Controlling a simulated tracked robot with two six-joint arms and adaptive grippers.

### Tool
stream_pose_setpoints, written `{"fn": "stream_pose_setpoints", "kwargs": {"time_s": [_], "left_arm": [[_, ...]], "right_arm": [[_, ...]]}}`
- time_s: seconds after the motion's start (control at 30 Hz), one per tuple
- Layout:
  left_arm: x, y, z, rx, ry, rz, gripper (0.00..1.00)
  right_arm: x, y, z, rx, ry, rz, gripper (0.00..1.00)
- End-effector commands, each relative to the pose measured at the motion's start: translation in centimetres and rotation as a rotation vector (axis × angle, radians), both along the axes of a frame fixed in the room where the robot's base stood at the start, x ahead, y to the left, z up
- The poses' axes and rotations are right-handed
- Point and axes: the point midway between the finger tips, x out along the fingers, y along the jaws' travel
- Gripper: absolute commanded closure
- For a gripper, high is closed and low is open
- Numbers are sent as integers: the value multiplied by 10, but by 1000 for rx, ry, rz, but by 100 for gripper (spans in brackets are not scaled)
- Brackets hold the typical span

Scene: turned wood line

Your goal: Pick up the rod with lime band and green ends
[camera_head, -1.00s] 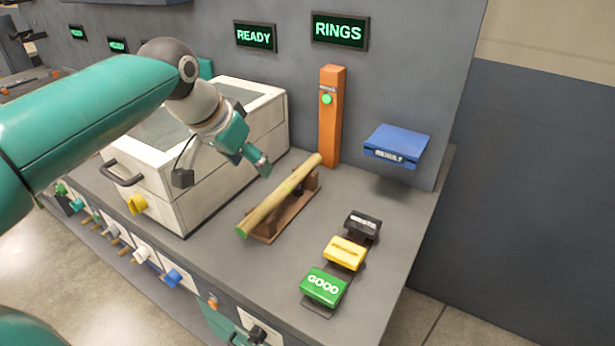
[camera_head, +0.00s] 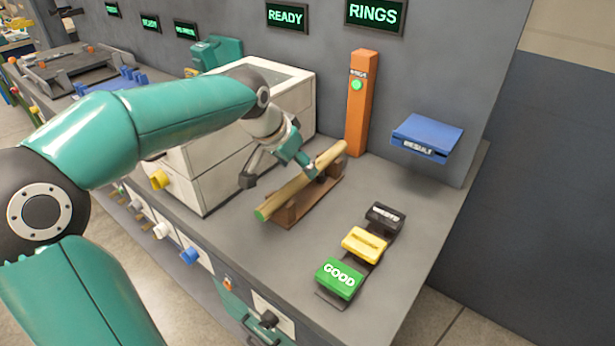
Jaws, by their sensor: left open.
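The wooden rod (camera_head: 285,194) lies tilted across a brown wooden cradle (camera_head: 290,216) on the grey bench. Its near end is green; the lime band is not clear, as a finger covers the rod's middle. My left gripper (camera_head: 280,177) is open and empty at the rod. One finger overlaps the rod's middle in the picture; the other hangs to the left of the rod, apart from it. I cannot tell whether the overlapping finger touches the rod. My right gripper is not in view.
A white box machine (camera_head: 205,170) stands close to the left. An orange post (camera_head: 361,110) and a blue RESULT shelf (camera_head: 428,136) are behind. Green GOOD (camera_head: 340,278), yellow (camera_head: 365,244) and black (camera_head: 384,217) buttons are in front on the right. Bare bench lies around the cradle.

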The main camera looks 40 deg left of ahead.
Motion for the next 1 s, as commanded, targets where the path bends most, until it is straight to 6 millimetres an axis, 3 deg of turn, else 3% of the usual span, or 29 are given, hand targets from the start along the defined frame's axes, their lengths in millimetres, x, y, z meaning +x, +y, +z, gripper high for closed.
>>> {"fn": "stream_pose_setpoints", "kwargs": {"time_s": [0.33,0.63,1.0], "left_arm": [[22,3,-38,-1,2,1,40],[24,3,-42,0,0,2,40],[24,4,-42,0,0,2,100]], "right_arm": [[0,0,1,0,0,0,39],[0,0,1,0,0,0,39],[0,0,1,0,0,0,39]]}}
